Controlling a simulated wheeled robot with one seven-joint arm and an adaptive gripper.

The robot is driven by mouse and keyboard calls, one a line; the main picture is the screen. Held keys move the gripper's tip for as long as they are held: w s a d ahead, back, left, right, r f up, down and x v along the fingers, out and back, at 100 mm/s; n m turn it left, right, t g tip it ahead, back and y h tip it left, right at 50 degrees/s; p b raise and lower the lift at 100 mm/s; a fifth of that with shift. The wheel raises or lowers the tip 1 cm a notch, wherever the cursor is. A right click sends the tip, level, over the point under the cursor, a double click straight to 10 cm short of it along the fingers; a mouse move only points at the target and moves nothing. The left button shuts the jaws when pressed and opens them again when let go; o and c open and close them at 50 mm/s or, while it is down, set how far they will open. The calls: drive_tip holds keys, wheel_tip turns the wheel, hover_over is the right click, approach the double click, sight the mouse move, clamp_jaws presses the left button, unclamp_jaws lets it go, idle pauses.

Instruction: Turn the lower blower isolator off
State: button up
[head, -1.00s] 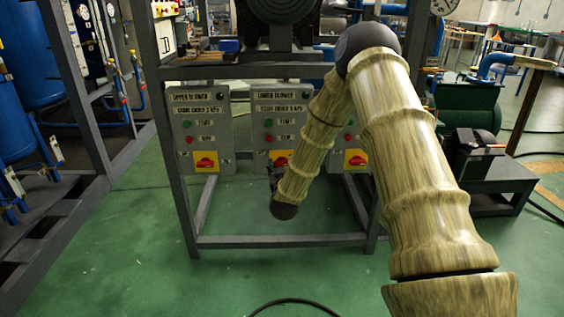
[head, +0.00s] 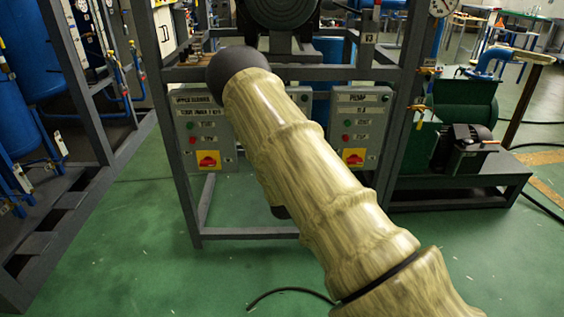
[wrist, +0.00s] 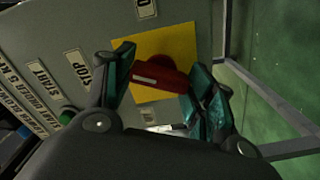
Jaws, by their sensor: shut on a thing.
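The lower blower's isolator shows in the wrist view as a red handle (wrist: 160,76) with a white stripe on a yellow plate (wrist: 170,45). The handle lies roughly left to right in that picture. My gripper (wrist: 163,77) has one finger at each end of the handle and is shut on it. The grey box (wrist: 70,40) around it bears START and STOP labels and a cut-off blower label. In the head view my arm hides this middle box and my gripper.
The upper blower box (head: 190,128), with its own red isolator (head: 208,160), stands left of my arm. The pump box (head: 375,128), with another isolator (head: 354,157), stands right. Grey frame posts (head: 392,150) flank the boxes. A black cable (head: 285,290) lies on the green floor.

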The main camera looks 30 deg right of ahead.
drive_tip(key=n, duration=0.5)
drive_tip(key=shift+n+p, duration=0.3)
idle(0.4)
drive_tip(key=o, duration=1)
drive_tip(key=shift+s+a, duration=0.1)
drive_tip(key=v, duration=1.1)
drive_tip(key=shift+s+a, duration=0.1)
drive_tip(key=shift+s, duration=0.3)
